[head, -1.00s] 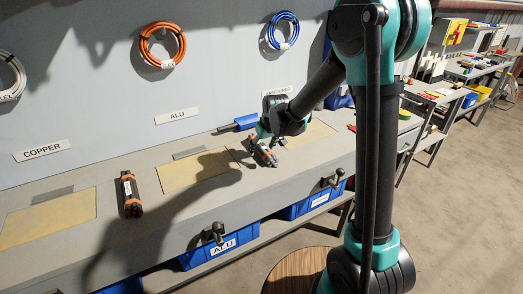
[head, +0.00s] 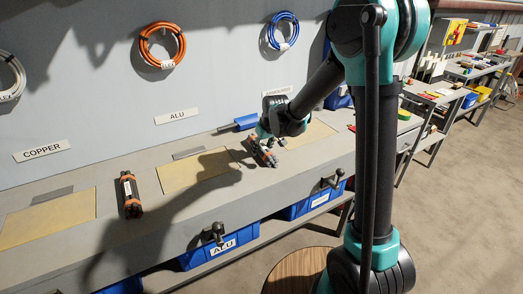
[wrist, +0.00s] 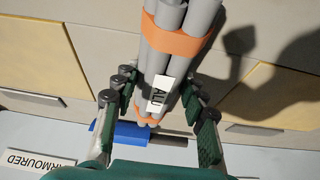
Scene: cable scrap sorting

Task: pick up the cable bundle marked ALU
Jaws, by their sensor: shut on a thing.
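The cable bundle marked ALU (wrist: 181,50) shows in the wrist view as several grey cables tied with orange bands, with a white ALU label (wrist: 159,95). My gripper (wrist: 160,100) has a finger on either side of it and is shut on it. In the head view my gripper (head: 266,154) is low at the bench, right of the middle yellow pad. There the bundle is small and partly hidden by the gripper. I cannot tell whether it touches the bench. A second bundle (head: 131,193), dark with orange bands and a pale label, lies further left on the bench.
Yellow pads (head: 196,171) lie along the grey bench (head: 170,224). A blue-handled object (head: 246,121) lies behind my gripper. COPPER (head: 42,150) and ALU (head: 177,116) signs mark the wall. A blue bin marked ALU (head: 208,252) and dark clamps (head: 217,231) line the front.

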